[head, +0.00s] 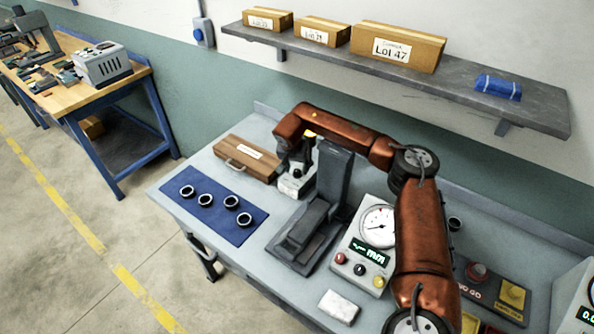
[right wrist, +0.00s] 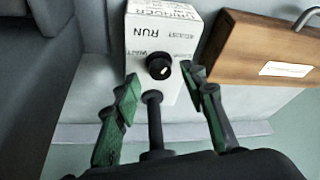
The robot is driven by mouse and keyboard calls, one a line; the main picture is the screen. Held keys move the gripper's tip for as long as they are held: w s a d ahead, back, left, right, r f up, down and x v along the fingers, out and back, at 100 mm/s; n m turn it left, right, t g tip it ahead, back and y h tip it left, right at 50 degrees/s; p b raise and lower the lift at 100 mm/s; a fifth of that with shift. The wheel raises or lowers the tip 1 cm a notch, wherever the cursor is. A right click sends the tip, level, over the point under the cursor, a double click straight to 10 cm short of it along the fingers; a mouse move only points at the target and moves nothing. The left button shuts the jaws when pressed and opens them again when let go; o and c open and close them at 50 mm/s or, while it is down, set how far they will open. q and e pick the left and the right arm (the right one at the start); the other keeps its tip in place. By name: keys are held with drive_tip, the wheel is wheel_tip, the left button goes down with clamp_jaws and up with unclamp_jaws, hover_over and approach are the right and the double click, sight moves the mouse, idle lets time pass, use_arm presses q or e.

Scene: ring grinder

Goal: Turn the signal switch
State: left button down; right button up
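The signal switch is a small white box with a black round knob (right wrist: 159,66) and printed words, RUN and WAIT among them. Its body (right wrist: 160,35) also shows in the head view (head: 295,186), on the table beside the wooden case. A pale mark on the knob points to the lower right in the right wrist view. My right gripper (right wrist: 162,80) is open, its green-padded fingers on either side of the knob and apart from it. A dark post stands between the fingers, below the knob in the picture; I cannot tell what it belongs to. My left gripper is not in view.
A wooden case (head: 247,158) and a blue mat (head: 215,218) with several rings lie left. A dark grey fixture (head: 305,232) stands close to the right, then a gauge panel (head: 362,244). A shelf (head: 455,87) with boxes hangs above.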

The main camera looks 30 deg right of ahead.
drive_tip(key=shift+x, duration=1.05)
clamp_jaws()
